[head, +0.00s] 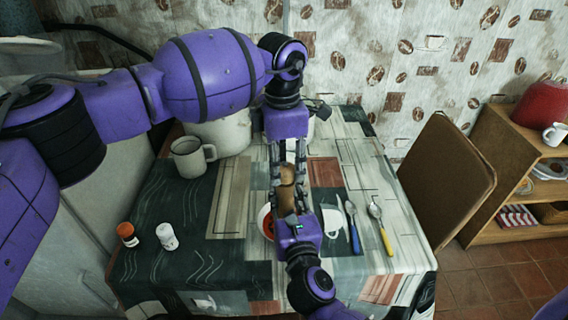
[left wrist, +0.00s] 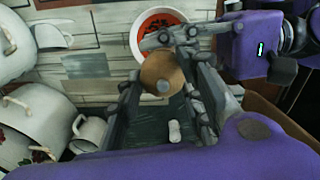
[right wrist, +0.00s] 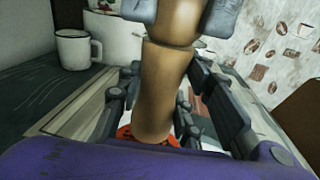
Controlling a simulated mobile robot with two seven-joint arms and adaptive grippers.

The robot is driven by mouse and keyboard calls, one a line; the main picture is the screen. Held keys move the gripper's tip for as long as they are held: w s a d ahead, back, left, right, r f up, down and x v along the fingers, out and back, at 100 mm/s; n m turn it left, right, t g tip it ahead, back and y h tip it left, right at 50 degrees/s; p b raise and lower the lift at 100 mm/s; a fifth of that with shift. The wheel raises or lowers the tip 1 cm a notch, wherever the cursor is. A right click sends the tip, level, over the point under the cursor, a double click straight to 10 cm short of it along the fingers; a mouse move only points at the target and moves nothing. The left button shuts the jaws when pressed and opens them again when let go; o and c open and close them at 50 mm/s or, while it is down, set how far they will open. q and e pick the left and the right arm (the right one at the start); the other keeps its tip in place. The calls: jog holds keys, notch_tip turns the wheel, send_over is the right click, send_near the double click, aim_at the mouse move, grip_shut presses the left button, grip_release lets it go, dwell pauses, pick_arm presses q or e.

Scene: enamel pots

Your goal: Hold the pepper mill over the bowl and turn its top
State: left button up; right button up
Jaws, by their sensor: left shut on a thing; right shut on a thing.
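The brown wooden pepper mill (head: 287,184) is upright between my two grippers. My left gripper (head: 288,165) comes from above and is shut on its top, which shows as a round disc with a grey knob in the left wrist view (left wrist: 162,74). My right gripper (head: 289,208) is shut on the lower body (right wrist: 160,92). The white bowl (head: 263,222) with red contents is partly hidden below the mill in the head view. It shows more fully in the left wrist view (left wrist: 137,37), and its red contents show beneath the mill in the right wrist view (right wrist: 126,133).
A white mug (head: 188,158) and enamel pots (head: 228,133) stand at the back left. An orange-topped jar (head: 127,234) and a white shaker (head: 167,236) stand front left.

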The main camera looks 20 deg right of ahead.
aim_at(283, 163)
pick_arm(q)
jog(key=shift+w+a+m, duration=0.1)
jog(key=shift+w+m, duration=0.1)
jog(key=shift+m, duration=0.5)
jog(key=shift+w+m, duration=0.15)
jog(key=shift+m, duration=0.55)
jog(key=shift+r, duration=0.1)
jog(key=o, duration=1.1)
jog(key=shift+s, duration=0.15)
notch_tip(283, 163, up, 12)
